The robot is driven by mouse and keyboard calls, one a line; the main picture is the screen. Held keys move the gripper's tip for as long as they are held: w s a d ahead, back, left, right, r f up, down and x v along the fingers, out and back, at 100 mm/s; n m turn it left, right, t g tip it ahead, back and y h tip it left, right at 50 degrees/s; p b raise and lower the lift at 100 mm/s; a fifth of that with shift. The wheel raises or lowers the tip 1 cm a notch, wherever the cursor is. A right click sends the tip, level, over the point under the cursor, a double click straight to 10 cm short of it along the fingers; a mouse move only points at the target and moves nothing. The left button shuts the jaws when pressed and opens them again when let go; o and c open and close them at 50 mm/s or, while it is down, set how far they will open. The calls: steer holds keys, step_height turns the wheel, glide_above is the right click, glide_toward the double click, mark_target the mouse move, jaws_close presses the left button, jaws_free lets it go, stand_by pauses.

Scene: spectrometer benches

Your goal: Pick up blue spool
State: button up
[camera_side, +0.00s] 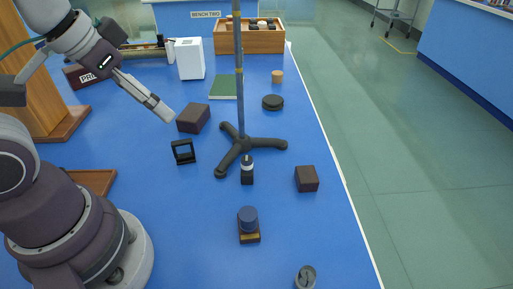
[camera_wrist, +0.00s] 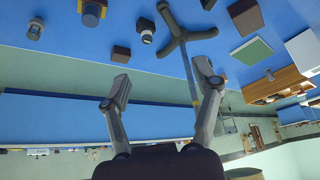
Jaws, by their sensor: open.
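The blue spool (camera_side: 248,216) is a short dark blue cylinder. It sits upright on a small dark block with a gold front (camera_side: 249,238), near the front middle of the bench in the side view. My gripper (camera_side: 167,114) is raised over the bench at the upper left, well apart from the spool. The wrist view shows my gripper (camera_wrist: 161,87) with its two fingers spread and nothing between them.
A tripod stand (camera_side: 240,110) with a tall pole rises mid-bench. A small black-and-white bottle (camera_side: 247,172) stands behind the spool, a brown block (camera_side: 306,179) right of it, and a metal can (camera_side: 306,277) in front. A black frame (camera_side: 183,151) and dark box (camera_side: 193,118) stand left.

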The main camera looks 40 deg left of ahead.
steer(key=m+g, duration=0.5)
steer(key=m, duration=2)
glide_above(248, 213)
step_height(248, 213, down, 8)
steer(key=shift+m+g, duration=0.3)
steer(key=shift+m, duration=0.2)
step_height(248, 213, down, 11)
steer(key=shift+r, duration=0.15)
jaws_close()
